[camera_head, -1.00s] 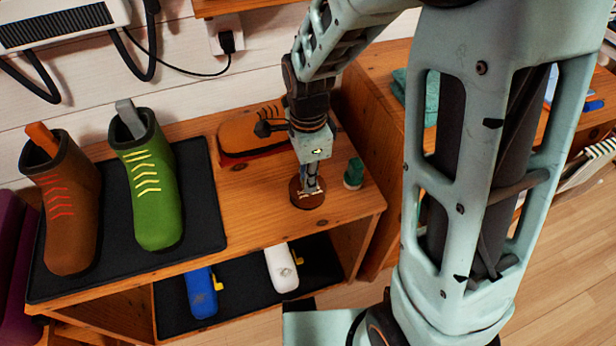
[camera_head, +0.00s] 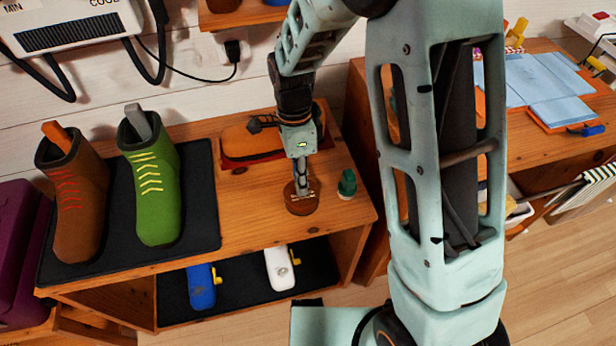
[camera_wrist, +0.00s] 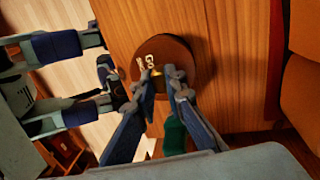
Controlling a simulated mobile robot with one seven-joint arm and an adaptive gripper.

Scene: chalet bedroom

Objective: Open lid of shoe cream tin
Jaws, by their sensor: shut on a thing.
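The shoe cream tin (camera_head: 301,204) is a round, dark brown tin standing on the wooden bench top, in front of the orange item. In the wrist view the tin (camera_wrist: 196,68) shows its round brown top with a small gold-coloured piece (camera_wrist: 150,66) at its edge. My gripper (camera_head: 302,190) points down onto the tin from above. In the wrist view its fingertips (camera_wrist: 161,74) are close together at the gold piece and hide part of it. I cannot tell clearly whether the lid is raised.
A green-capped bottle (camera_head: 347,184) stands just right of the tin. Behind it an orange shoe-like item (camera_head: 258,140) lies on a red base. Brown (camera_head: 75,200) and green (camera_head: 152,195) boots stand on a black mat (camera_head: 203,215) at left. Blue and white items lie on the lower shelf.

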